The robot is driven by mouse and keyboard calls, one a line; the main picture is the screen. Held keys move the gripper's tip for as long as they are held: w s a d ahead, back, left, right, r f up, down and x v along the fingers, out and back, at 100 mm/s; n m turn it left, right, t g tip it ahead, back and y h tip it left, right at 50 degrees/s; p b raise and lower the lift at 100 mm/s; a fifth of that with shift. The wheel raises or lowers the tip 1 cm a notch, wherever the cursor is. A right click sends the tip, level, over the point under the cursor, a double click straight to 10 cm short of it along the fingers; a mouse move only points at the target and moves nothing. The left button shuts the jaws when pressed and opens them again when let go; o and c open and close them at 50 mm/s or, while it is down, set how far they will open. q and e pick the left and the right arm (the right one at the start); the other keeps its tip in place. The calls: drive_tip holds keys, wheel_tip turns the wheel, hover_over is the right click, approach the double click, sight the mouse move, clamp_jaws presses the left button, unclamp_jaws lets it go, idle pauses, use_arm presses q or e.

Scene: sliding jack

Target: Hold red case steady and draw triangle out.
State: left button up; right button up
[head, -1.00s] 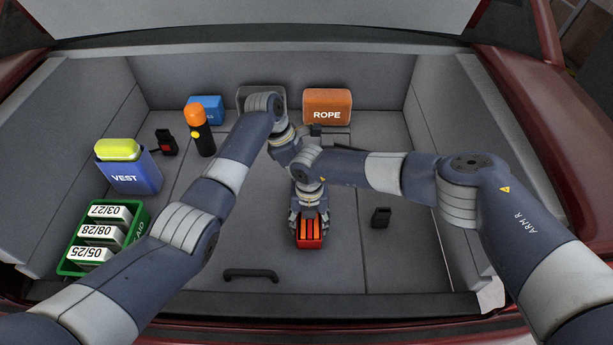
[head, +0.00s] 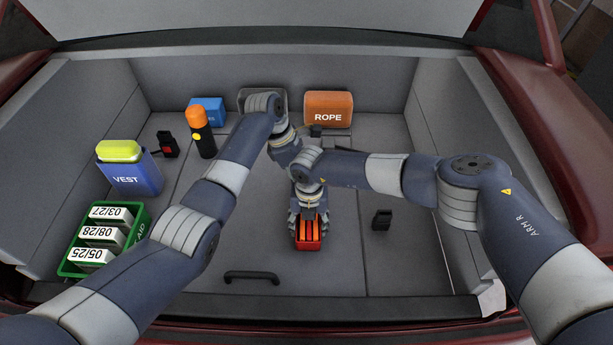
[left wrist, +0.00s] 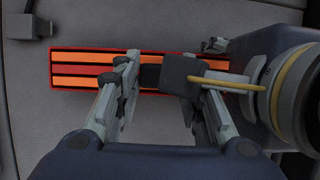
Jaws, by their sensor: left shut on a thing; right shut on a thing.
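The red case (head: 322,240) lies on the trunk floor in the middle, its long side running away from me; it also shows in the left wrist view (left wrist: 54,82). The folded triangle (left wrist: 80,57), orange bars, lies inside it. My right gripper (head: 308,216) points down at the case's far end, shut across its sides. My left gripper (left wrist: 160,78) reaches over the case in the left wrist view, shut at a black part on the triangle; the exact contact is partly hidden. In the head view my right arm hides the left gripper.
A black buckle (head: 381,219) lies right of the case and a black handle (head: 251,276) is in front. The green box (head: 76,269), blue vest bin (head: 135,180), flashlight (head: 203,140) and orange rope bag (head: 328,108) stand around. Floor right of the case is mostly clear.

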use_arm(q)
drive_tip(key=shift+w+d+r, duration=0.2)
drive_tip(key=shift+d+r, duration=0.25)
drive_tip(key=shift+r, duration=0.3)
drive_tip(key=o, duration=1.4)
drive_tip(key=a+v, duration=0.1)
drive_tip(key=v, duration=1)
drive_tip(key=shift+s, duration=0.25)
drive_tip(key=shift+f, duration=0.15)
